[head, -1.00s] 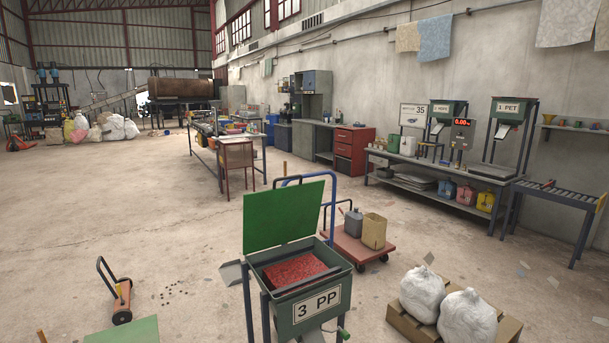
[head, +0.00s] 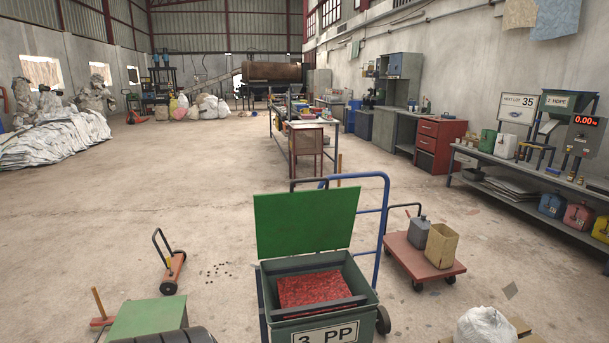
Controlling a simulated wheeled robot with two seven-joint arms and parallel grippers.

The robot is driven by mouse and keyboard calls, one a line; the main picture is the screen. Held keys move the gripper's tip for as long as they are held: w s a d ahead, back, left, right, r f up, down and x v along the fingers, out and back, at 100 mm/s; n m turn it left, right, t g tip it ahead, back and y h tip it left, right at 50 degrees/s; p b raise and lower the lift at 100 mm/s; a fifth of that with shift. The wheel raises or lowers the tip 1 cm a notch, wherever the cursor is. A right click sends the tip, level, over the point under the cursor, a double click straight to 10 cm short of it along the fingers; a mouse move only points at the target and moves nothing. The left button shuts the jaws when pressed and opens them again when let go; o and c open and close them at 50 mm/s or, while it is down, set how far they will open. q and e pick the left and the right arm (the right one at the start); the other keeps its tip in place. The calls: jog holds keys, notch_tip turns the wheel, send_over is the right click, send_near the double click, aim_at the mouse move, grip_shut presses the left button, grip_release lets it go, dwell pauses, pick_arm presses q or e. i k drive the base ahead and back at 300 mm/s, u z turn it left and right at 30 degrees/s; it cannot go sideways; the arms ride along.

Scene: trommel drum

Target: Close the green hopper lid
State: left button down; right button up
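The green hopper lid (head: 306,221) stands open and upright along the back edge of the green hopper (head: 365,278). The hopper carries a "3 PP" label (head: 325,334) on its front, cut by the bottom edge of the head view. Red flakes (head: 313,288) fill the inside below a dark bar across the front.
A blue hand truck (head: 384,225) stands right behind the hopper. A red platform cart (head: 412,262) with a canister and a tan container is to the right. A green panel (head: 148,317) and an orange-red wheeled tool (head: 172,269) are at left.

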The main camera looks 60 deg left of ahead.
aim_at(291, 223)
jog(key=u, duration=0.55)
jog(key=i, duration=0.8)
jog(key=u, duration=0.8)
